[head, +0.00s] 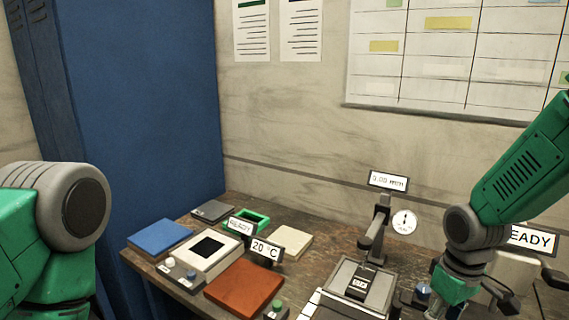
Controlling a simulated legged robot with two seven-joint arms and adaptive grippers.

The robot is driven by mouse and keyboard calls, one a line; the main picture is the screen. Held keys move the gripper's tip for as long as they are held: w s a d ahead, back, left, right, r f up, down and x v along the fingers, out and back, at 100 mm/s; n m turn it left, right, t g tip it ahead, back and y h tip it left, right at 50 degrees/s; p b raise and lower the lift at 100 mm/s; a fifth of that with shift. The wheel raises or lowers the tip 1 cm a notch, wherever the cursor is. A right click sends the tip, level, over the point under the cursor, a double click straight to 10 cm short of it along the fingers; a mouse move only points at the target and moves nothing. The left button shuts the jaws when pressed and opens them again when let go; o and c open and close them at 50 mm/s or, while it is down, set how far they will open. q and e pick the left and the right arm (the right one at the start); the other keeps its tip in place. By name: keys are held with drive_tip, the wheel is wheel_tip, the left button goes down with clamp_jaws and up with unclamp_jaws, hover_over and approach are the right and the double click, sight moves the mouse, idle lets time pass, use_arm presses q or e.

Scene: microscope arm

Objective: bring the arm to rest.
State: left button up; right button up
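A dark upright arm (377,228) stands on a grey base block (345,285) at the right of the bench. It carries a display reading 0.00 mm (388,181) at its top, and a round white dial (404,221) is beside it. I cannot tell whether this is the task's arm. My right gripper (452,298) points down just right of the base block. Its fingertips are not clearly visible, so I cannot tell whether it holds anything. My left arm shows only a green and grey joint at the left edge; its gripper is out of view.
The wooden bench (315,258) holds a blue pad (160,236), a white device with a dark window (208,246), a red-brown pad (244,288), a cream pad (292,243) and a 20 °C display (265,250). A READY sign (532,238) is partly behind my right arm. A blue cabinet (140,110) stands left.

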drive_tip(key=s+f+m, duration=0.4)
drive_tip(key=s+f, duration=1.5)
drive_tip(key=s, duration=0.1)
drive_tip(key=s+f+m, duration=0.1)
drive_tip(key=s+f, duration=0.1)
drive_tip(key=s, duration=0.6)
use_arm(q)
wheel_tip(320, 180, down, 17)
drive_tip(key=b, duration=1.6)
drive_tip(key=shift+w+r+b, duration=0.2)
drive_tip(key=shift+b, duration=0.1)
use_arm(e)
drive_tip(key=w+a+f+n, duration=0.1)
drive_tip(key=w+f, duration=0.2)
drive_tip(key=f, duration=1.2)
drive_tip(key=shift+f+t, duration=0.3)
drive_tip(key=shift+f, duration=0.1)
drive_tip(key=shift+w, duration=0.1)
